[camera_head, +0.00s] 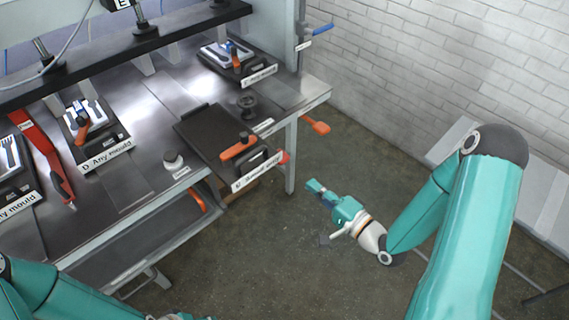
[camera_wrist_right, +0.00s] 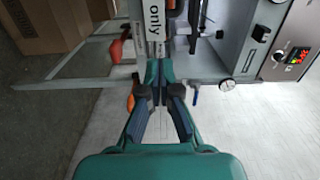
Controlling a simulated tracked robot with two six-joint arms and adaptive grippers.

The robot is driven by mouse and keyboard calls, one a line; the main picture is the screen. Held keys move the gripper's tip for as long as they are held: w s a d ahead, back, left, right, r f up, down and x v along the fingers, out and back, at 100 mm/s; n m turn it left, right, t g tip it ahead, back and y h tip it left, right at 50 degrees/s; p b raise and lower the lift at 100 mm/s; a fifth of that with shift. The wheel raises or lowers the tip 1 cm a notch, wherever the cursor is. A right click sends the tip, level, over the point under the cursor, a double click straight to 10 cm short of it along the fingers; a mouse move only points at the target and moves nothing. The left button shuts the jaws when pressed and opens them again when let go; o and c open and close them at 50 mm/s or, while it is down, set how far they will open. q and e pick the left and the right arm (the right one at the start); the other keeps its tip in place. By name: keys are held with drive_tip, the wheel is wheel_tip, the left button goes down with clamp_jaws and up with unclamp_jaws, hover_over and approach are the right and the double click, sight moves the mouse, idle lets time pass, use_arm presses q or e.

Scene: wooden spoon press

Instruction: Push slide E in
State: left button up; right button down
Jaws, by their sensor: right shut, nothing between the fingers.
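Slide E (camera_head: 205,131) is a dark flat plate with an orange handle (camera_head: 238,147), a black grip and a white front label (camera_head: 257,171), only partly legible. Its front end sticks out past the bench's front edge. My right gripper (camera_head: 314,187) is shut and empty, off the bench to the right of the slide's front and apart from it in the head view. In the right wrist view, my fingers (camera_wrist_right: 160,88) point toward a label reading "only" (camera_wrist_right: 156,22); contact cannot be told. My left gripper barely shows at the bottom edge, its fingers hidden.
Other moulds (camera_head: 95,132) with orange handles sit on the metal bench (camera_head: 160,95). An orange paddle-shaped part (camera_head: 315,124) sticks out at the bench's right end. A bench leg (camera_head: 291,160) stands behind my right gripper. Open floor (camera_head: 270,270) lies in front.

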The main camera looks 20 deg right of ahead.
sight(278, 157)
drive_tip(key=b+x, duration=0.3)
drive_tip(key=x, duration=0.7)
drive_tip(key=shift+a, duration=0.1)
drive_tip(key=shift+w+a+f, duration=0.1)
drive_tip(key=shift+w+a, duration=0.05)
drive_tip(key=shift+w, duration=0.45)
